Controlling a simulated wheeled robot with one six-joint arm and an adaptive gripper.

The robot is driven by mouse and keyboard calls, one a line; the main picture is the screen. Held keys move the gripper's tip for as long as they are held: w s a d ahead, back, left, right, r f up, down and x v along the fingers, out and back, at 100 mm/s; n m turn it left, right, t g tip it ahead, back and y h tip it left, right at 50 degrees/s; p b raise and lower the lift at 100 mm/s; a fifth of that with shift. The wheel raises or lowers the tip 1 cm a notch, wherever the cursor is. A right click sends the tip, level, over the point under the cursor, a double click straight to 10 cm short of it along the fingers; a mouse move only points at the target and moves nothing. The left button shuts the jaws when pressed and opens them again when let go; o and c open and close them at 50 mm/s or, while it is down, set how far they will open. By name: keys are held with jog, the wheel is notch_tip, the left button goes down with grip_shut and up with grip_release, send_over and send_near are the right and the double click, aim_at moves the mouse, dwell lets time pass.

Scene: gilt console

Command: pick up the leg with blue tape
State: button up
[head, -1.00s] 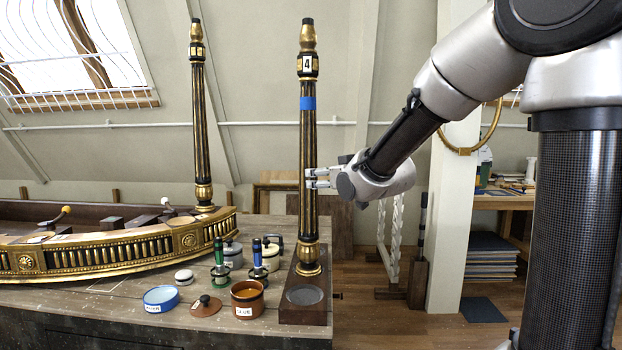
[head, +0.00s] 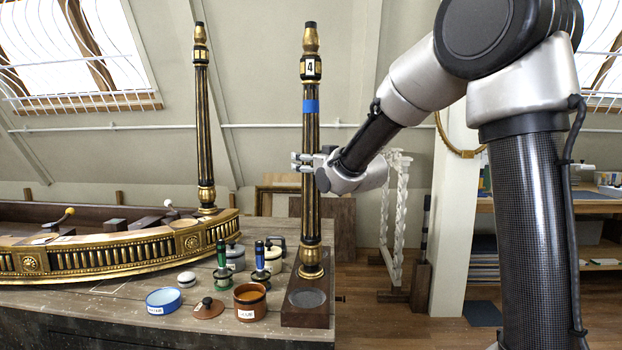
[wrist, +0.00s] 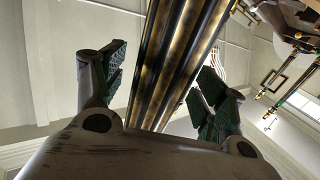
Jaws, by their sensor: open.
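The leg with blue tape (head: 311,130) stands upright on a dark wooden base block (head: 305,312) at the table's right end. It is black and gold and fluted, with a "4" label above the blue band. My gripper (head: 302,163) is at the leg's upper middle, below the tape, coming from the right. In the wrist view the leg (wrist: 178,65) runs between the two open fingers (wrist: 155,95), with a gap visible on the left side. On the right side I cannot tell whether the finger touches it.
A second similar leg (head: 203,130) stands at the back left beside the gilt curved console rail (head: 110,250). Green (head: 222,262) and blue (head: 261,262) handled tools, a blue dish (head: 162,299) and a brown pot (head: 250,303) crowd the table left of the base block.

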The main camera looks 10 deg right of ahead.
aim_at(314, 105)
jog(key=c, duration=1.2)
jog(key=shift+r, duration=0.1)
jog(key=shift+c, duration=0.2)
notch_tip(314, 105, up, 10)
jog(key=shift+r, duration=0.1)
jog(key=shift+r, duration=2.4)
jog(key=shift+a, duration=0.1)
